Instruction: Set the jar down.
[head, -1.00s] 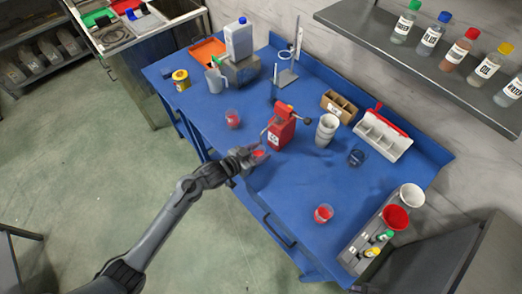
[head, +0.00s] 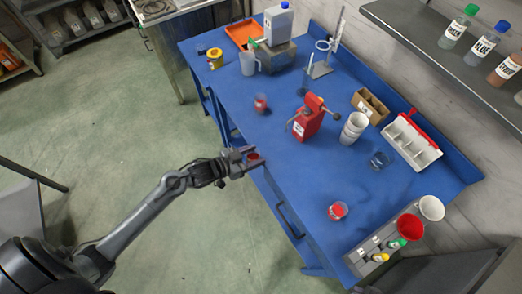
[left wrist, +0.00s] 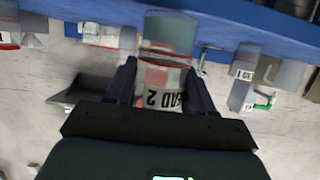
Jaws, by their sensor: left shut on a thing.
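My left gripper (head: 250,159) is shut on a small clear jar with red contents (head: 254,157), over the front edge of the blue bench. In the left wrist view, the gripper (left wrist: 160,82) has one finger on each side of the jar (left wrist: 163,98). The jar's white label shows "AD 2" upside down, partly hidden. I cannot tell how far the jar is above the bench. Two similar red jars stand on the bench, one at the left (head: 261,104) and one nearer the front right (head: 338,210). My right gripper is not in view.
A red dispenser with a lever (head: 307,122) stands right of the held jar, with stacked white cups (head: 354,127) and a dark clear cup (head: 379,160) beyond. A grey rack (head: 358,259) stands at the right end. The bench (head: 300,175) is clear between dispenser and front jar.

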